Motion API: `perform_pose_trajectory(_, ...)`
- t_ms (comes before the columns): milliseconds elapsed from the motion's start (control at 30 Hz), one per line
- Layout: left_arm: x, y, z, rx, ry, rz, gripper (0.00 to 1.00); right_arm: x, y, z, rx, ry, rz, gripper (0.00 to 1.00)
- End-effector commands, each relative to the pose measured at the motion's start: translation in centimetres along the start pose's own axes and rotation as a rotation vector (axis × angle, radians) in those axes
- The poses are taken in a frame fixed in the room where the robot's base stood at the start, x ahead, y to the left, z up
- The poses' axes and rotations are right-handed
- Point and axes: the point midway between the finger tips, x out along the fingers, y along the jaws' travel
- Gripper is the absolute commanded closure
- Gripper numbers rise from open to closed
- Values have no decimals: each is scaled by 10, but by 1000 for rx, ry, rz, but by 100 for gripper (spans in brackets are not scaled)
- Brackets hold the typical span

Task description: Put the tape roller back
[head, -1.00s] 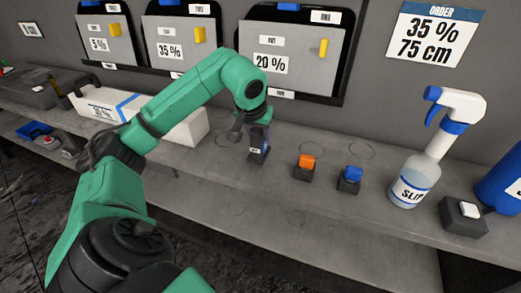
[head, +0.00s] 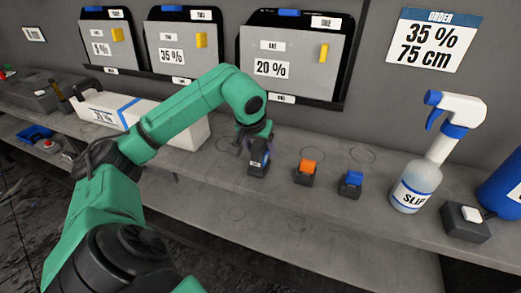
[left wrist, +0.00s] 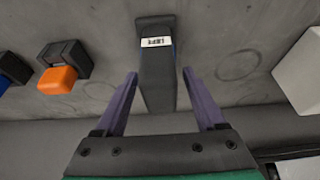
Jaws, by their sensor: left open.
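A dark block-shaped piece with a small white label and blue on its side (head: 258,169) is on the shelf, left of an orange-topped dark stand (head: 304,176). I cannot tell for sure whether it is the tape roller or its stand. My left gripper (head: 256,140) is over it. In the left wrist view the two purple fingers (left wrist: 158,75) are apart, one on each side of the dark piece (left wrist: 157,80), with a gap showing on both sides. The orange-topped stand (left wrist: 61,70) also shows there. My right gripper is out of view.
A blue-topped dark stand (head: 350,184), a spray bottle (head: 412,188) and a black box with a white button (head: 466,222) stand to the right. A long white box (head: 180,125) lies to the left. Film panels (head: 290,60) hang behind. Marked circles (head: 362,155) on the shelf are empty.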

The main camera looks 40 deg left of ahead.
Motion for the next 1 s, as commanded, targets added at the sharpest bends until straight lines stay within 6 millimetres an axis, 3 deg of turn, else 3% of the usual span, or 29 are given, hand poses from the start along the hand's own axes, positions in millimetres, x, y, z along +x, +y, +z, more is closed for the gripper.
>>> perform_pose_trajectory(233, -69, 0, -2, -1, 7, 0, 28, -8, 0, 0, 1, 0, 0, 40)
perform_pose_trajectory(400, -102, 0, -1, 0, 3, 0, 28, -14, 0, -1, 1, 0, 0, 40)
perform_pose_trajectory(533, -110, 0, 0, 0, 0, 0, 28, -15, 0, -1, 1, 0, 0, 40)
perform_pose_trajectory(1000, -109, 0, 0, 0, -1, -1, 28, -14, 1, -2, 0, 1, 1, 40)
